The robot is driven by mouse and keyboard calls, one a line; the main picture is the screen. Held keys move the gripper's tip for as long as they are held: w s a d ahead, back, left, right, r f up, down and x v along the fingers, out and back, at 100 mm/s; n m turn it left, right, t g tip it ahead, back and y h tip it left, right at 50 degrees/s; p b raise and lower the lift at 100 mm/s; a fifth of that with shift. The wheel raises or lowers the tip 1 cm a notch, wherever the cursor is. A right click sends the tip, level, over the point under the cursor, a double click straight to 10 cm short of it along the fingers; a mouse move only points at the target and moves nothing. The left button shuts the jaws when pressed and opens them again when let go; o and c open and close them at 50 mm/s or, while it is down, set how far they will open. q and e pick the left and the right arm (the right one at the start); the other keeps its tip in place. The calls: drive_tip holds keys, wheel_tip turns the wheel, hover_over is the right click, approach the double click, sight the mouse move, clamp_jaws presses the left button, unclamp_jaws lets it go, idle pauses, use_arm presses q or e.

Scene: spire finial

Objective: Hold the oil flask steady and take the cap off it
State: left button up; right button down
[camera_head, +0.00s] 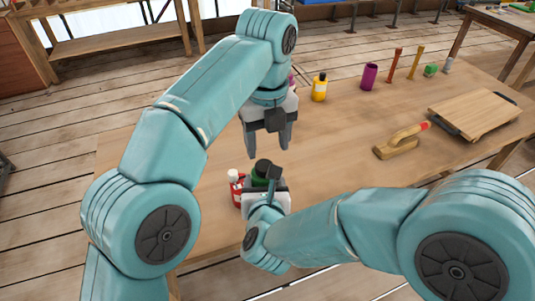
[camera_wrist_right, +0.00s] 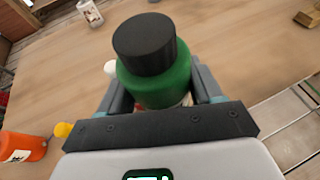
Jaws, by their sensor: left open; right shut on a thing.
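The oil flask is green (camera_head: 259,181) with a wide black cap (camera_head: 263,167). It stands upright in my right gripper (camera_head: 269,184), which is shut on it. In the right wrist view the green body (camera_wrist_right: 158,84) sits between the two fingers, and the black cap (camera_wrist_right: 145,43) is on top. My left gripper (camera_head: 267,150) is open and empty, pointing down just above the cap with a small gap. The flask's lower part is hidden by my right gripper.
A red bottle with a white cap (camera_head: 237,188) stands close left of the flask. Farther back are a yellow bottle (camera_head: 319,90), a purple cup (camera_head: 369,77) and upright orange tools (camera_head: 394,65). A wooden float (camera_head: 398,144) and board (camera_head: 473,108) lie right. The table's middle is clear.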

sight(267, 165)
use_arm(q)
wheel_tip(267, 165, down, 6)
drive_tip(key=shift+r, duration=0.1)
drive_tip(key=shift+a, duration=0.1)
